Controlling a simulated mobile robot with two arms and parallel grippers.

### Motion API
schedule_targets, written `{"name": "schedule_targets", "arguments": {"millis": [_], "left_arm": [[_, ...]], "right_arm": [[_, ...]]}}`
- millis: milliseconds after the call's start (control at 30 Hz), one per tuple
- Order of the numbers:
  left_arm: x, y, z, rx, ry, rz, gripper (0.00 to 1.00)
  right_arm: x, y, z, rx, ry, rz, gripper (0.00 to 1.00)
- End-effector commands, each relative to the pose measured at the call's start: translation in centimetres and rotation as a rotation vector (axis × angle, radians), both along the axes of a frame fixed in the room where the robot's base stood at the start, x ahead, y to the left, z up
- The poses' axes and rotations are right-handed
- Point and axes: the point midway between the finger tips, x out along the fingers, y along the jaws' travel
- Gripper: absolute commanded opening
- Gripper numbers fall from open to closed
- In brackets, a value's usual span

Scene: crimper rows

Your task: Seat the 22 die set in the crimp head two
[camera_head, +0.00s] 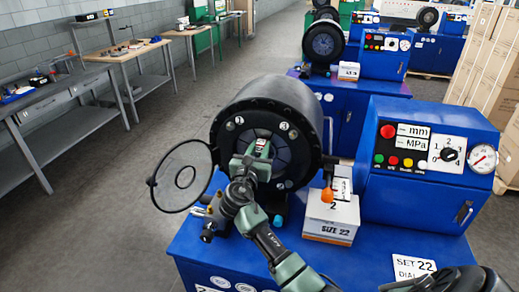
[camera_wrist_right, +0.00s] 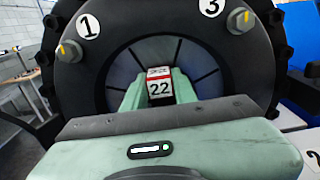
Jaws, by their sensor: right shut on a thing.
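The crimp head (camera_head: 226,112) is a large black ring on a blue machine, with a grey segmented opening. It also shows in the right wrist view (camera_wrist_right: 85,75), with labels 1 and 3 beside yellow-marked bolts. My right gripper (camera_head: 258,155) is in front of the opening, shut on the 22 die set (camera_wrist_right: 160,90), a small block with a red and white face reading 22. The die set shows small between the fingertips in the head view (camera_head: 262,146). I cannot tell whether it touches the opening's inside. My left gripper is not in view.
A round cover (camera_head: 164,167) hangs open at the head's left. A white box (camera_head: 332,219) marked 2 and SIZE 22 stands right of the head, near an orange knob (camera_head: 328,194). The control cabinet (camera_head: 400,192) stands further right. Another crimp machine (camera_head: 325,40) stands behind.

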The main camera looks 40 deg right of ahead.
Motion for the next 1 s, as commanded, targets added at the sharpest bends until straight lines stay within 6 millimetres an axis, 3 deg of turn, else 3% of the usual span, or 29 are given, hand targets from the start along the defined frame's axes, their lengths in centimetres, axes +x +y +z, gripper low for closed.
{"name": "schedule_targets", "arguments": {"millis": [67,100,167,200,567,1000], "left_arm": [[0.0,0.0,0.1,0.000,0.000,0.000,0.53],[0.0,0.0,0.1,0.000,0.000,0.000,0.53],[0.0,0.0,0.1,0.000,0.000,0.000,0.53],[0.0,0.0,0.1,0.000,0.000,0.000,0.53],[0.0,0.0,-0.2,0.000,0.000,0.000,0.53],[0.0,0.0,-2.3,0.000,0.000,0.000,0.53]], "right_arm": [[0.2,-0.2,0.8,-0.009,-0.012,0.001,0.00],[0.2,-0.2,0.8,-0.009,-0.013,0.001,0.33],[0.2,-0.2,0.8,-0.007,-0.011,0.001,0.49],[0.2,-0.2,0.7,-0.007,-0.011,0.001,0.53],[-0.2,0.3,-0.5,0.005,0.005,0.001,0.53],[-4.5,5.3,0.0,-0.003,-0.005,0.002,0.53]]}}
